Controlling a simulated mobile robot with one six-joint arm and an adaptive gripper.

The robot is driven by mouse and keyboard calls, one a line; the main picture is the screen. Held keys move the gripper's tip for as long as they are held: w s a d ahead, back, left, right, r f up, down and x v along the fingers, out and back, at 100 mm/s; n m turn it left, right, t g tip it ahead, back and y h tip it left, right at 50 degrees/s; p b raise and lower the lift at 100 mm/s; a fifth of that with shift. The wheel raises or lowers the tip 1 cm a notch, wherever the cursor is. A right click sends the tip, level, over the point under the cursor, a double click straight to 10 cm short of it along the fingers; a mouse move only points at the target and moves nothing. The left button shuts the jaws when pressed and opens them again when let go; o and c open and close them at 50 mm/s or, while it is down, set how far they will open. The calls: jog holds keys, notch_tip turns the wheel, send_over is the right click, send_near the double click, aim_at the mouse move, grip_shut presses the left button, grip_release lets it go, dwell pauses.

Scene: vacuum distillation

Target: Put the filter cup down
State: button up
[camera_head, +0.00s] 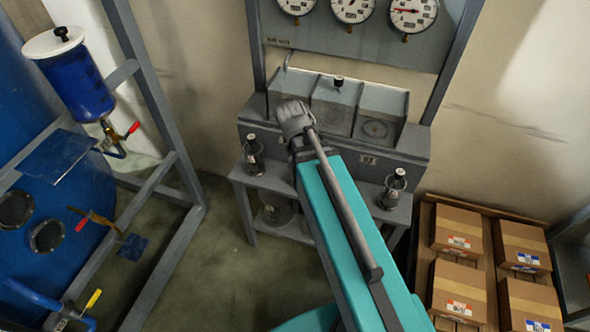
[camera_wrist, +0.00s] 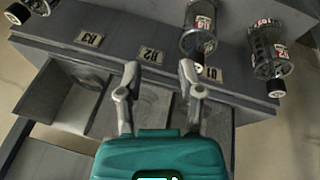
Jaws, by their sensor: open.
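Clear, labelled cups with black caps show in both views. In the wrist view, one cup (camera_wrist: 197,30) is beyond my fingertips, another (camera_wrist: 268,48) is at the right, and part of a third (camera_wrist: 32,8) is at the upper left. In the head view, one cup (camera_head: 253,153) is at the left of the grey bench and one (camera_head: 392,188) at its right. I cannot tell which is the filter cup. My gripper (camera_wrist: 160,72) is open, with nothing between its fingers. In the head view my gripper (camera_head: 294,115) is over the bench, its fingers partly hidden.
The grey bench (camera_head: 405,143) has open bays at its back and number plates on its front. A black knob (camera_head: 338,81) shows at the middle bay. Gauges (camera_head: 411,14) hang above. Cardboard boxes (camera_head: 459,229) are at the right, a blue tank and frame (camera_head: 155,100) at the left.

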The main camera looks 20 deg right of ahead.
jog(key=s+a+f+n+g+y, duration=0.1)
jog(key=s+a+n+y, duration=0.2)
jog(key=s+a+n, duration=0.1)
jog(key=shift+s+a+g+y, duration=0.3)
jog(key=shift+s+a+g, duration=0.1)
jog(key=shift+s+a, duration=0.4)
jog(key=shift+a, duration=0.1)
